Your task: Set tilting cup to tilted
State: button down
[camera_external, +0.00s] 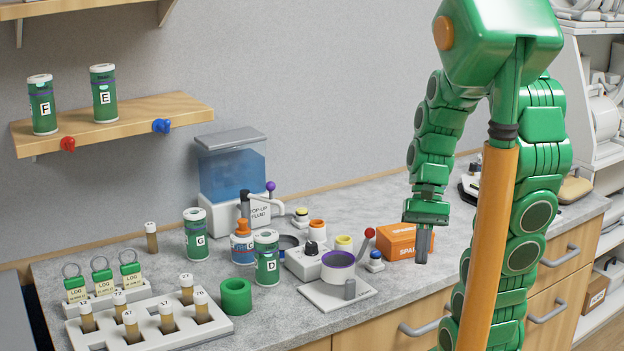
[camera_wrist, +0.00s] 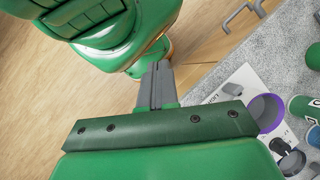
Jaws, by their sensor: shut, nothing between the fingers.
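The cup with a purple rim (camera_external: 338,266) sits on a pale base plate (camera_external: 322,298) near the front edge of the counter. It looks upright, with a small grey post (camera_external: 350,289) at its front. In the wrist view the cup (camera_wrist: 266,111) shows at the right edge of my gripper's body, partly hidden. My gripper (camera_external: 422,250) points down, to the right of the cup and apart from it. Its fingers (camera_wrist: 155,85) are shut with nothing between them.
An orange box (camera_external: 402,242) stands behind my gripper. A red-knobbed lever (camera_external: 367,238) and a blue-knobbed button (camera_external: 375,262) are between cup and box. Green can D (camera_external: 267,258) and a green ring (camera_external: 236,296) stand left of the cup.

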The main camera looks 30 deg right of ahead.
jog(key=w+d+f+m+t+y, duration=0.2)
jog(key=w+d+m+t+y, duration=0.2)
jog(key=d+m, duration=0.4)
jog(key=w+d+f+m+t+y, duration=0.2)
jog(key=w+d+m+t+y, duration=0.3)
jog(key=d+m, duration=0.3)
jog(key=w+m+y, duration=0.1)
jog(key=m, duration=0.1)
jog(key=shift+w+f+m+t+y, duration=0.25)
jog(key=shift+f+m+t+y, duration=0.05)
jog(key=shift+f+m+y, duration=0.1)
jog(key=r+x, duration=0.2)
jog(key=x, duration=1.1)
jog(key=shift+w+r, duration=0.4)
jog(key=shift+r, duration=0.05)
